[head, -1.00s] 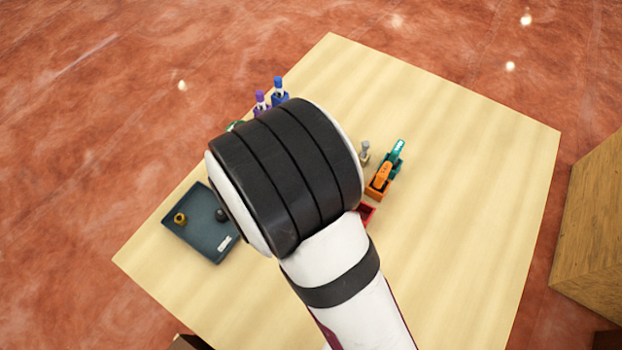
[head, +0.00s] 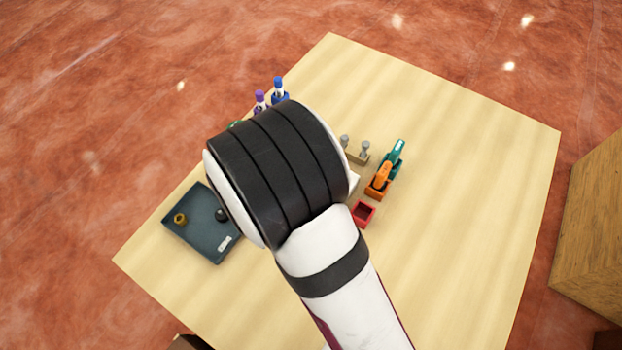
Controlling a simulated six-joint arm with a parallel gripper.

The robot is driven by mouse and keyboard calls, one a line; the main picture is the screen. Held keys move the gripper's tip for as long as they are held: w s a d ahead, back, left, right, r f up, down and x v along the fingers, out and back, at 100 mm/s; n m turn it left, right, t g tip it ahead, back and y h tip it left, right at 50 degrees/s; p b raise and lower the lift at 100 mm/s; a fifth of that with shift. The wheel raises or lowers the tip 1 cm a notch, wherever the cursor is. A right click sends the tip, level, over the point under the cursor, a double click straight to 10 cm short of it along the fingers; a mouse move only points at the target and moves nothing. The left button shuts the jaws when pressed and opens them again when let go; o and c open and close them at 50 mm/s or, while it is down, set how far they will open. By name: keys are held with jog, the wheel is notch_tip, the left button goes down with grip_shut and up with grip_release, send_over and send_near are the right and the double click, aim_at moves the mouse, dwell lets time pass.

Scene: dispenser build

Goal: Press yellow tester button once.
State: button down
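The yellow tester button cannot be made out; my arm covers the middle of the table in the head view. A small yellow-brown ring-shaped piece (head: 180,218) lies in the dark tray (head: 200,248) at the left, and I cannot tell that it is a button. My gripper is hidden behind my own arm, so whether it is open or shut does not show.
Purple (head: 260,98) and blue (head: 279,88) capped items stand at the back. Right of my arm are grey pegs (head: 364,150), an orange holder (head: 379,182), a teal holder (head: 396,155) and a red open box (head: 363,213). The table's right side (head: 470,180) is clear.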

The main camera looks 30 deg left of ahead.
jog(key=shift+f, duration=0.3)
jog(key=shift+r, duration=0.1)
dwell(0.3)
jog(key=shift+r, duration=0.85)
notch_tip(320, 180, up, 5)
jog(key=shift+d, duration=0.1)
dwell(0.7)
